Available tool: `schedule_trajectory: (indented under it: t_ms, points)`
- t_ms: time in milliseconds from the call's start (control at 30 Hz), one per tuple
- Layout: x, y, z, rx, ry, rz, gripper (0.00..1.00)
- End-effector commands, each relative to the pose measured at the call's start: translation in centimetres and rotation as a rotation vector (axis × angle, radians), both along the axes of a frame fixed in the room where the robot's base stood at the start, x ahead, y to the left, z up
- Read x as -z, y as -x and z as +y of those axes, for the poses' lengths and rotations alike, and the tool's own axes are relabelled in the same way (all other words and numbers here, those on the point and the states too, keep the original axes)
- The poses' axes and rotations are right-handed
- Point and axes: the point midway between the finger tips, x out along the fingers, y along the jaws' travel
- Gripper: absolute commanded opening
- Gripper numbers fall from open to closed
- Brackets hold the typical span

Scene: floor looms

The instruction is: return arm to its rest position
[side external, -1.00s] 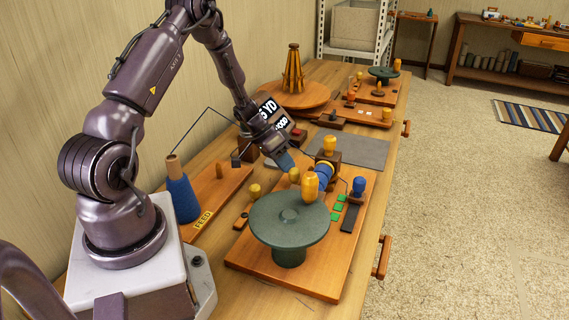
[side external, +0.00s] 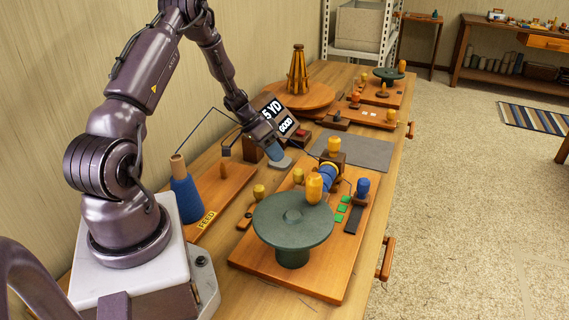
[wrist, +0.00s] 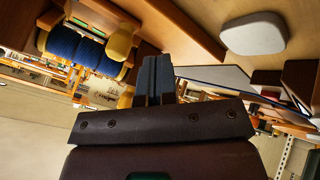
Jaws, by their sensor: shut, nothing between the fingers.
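My gripper (side external: 273,151) hangs at the end of my bent arm over the workbench, between the display sign (side external: 281,118) and the wooden winder board (side external: 262,252). It is tilted down and holds nothing. In the wrist view its two dark fingers (wrist: 159,76) are pressed together. In the side view the fingertips are small and sit just above a grey rounded pad (side external: 281,163); I cannot tell whether they touch it. The sign reads "5 YD GOOD".
The winder board carries a green round plate (side external: 293,220), yellow knobs and a spool of blue yarn (side external: 327,176). A grey mat (side external: 361,150) lies beyond, largely clear.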

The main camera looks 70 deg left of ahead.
Motion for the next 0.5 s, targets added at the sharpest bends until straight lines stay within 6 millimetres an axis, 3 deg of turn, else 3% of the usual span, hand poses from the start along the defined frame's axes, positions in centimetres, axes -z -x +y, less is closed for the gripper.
schedule_trajectory:
  t_ms: [200, 500]
  points:
    - [-4.2, 2.3, 2.1, -0.006, -0.007, -0.003, 0.00]
    - [-6.7, 3.7, 3.3, -0.015, 0.000, 0.004, 0.00]
